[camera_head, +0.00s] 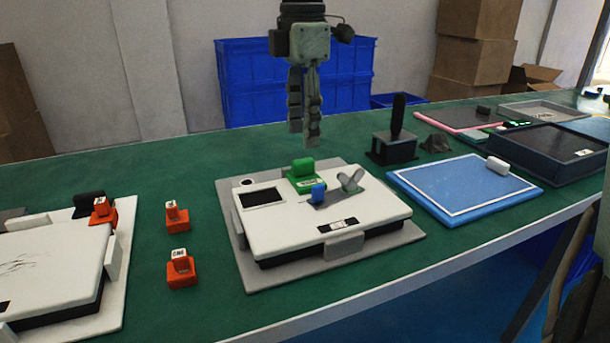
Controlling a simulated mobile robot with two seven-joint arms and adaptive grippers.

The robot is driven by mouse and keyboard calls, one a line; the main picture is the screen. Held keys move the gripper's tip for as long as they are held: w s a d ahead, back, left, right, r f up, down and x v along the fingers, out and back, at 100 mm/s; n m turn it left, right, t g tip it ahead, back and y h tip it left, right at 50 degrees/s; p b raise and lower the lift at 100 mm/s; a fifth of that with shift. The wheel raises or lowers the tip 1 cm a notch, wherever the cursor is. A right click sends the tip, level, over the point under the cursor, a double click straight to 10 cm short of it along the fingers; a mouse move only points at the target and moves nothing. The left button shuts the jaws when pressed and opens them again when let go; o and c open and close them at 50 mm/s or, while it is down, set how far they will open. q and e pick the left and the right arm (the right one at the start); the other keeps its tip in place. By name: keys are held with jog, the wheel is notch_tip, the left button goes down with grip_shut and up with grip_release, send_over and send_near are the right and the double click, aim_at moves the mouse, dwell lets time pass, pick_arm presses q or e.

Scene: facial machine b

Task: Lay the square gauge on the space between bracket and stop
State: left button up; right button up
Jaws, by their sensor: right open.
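My right gripper (304,136) hangs at the top centre, pointing down, open and empty. It is above and behind the white machine panel (285,225), apart from everything below. A green block with a raised grip (303,175) stands at the panel's back edge. A small blue block (319,193) and a grey V-shaped piece (350,184) are beside it on a dark strip. A grey clip-like block (343,244) is at the panel's front edge. I cannot tell for certain which pieces are the square gauge, the bracket and the stop. My left gripper is out of view.
Orange blocks (181,271) (177,216) stand left of the panel, near a second white panel (60,265). A dark block with an upright handle (393,148), a blue board (455,187) and a dark tray (545,150) are to the right. Green table (190,170) shows bare between them.

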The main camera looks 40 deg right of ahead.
aim_at(303, 160)
notch_tip(303, 160, up, 12)
dwell(0.6)
